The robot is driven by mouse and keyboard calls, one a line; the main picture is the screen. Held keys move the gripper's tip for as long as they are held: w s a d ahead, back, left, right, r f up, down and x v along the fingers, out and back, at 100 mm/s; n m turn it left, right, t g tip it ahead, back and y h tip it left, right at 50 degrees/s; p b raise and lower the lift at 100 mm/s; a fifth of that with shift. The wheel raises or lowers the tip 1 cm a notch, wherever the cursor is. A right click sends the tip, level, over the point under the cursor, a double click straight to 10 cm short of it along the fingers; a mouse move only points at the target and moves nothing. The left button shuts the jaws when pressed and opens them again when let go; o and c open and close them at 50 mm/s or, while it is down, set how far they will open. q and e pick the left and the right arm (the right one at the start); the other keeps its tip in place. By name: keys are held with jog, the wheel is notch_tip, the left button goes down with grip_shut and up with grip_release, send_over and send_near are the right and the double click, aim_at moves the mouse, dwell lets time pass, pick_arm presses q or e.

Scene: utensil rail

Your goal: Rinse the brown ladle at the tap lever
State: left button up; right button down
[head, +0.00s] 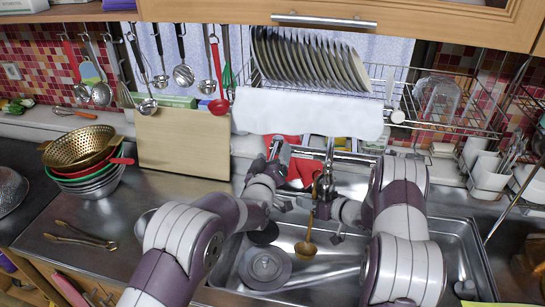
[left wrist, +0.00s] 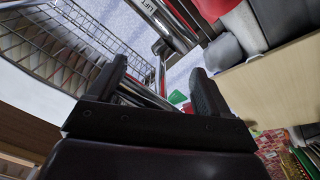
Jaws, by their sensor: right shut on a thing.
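The brown ladle (head: 305,248) hangs bowl-down over the sink in the head view, its handle running up to my right gripper (head: 318,203). My right gripper is shut on the handle. The silver tap (head: 330,153) stands behind it at the sink's back edge. I cannot clearly make out its lever. My left gripper (head: 279,150) is raised to the left of the tap, behind the sink. In the left wrist view its two fingers (left wrist: 160,95) stand apart, with a metal bar seen between them; I cannot tell if it lies within reach of the fingers.
The sink (head: 340,275) holds a grey round lidlike item (head: 265,267). A red cloth (head: 302,172) lies behind my grippers. A wooden board (head: 182,143) and stacked bowls (head: 92,180) stand left. A dish rack (head: 440,110) with plates hangs above. Tongs (head: 80,236) lie on the left counter.

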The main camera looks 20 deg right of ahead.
pick_arm(q)
jog(key=c, duration=0.9)
jog(key=shift+r, duration=0.45)
jog(key=o, duration=1.3)
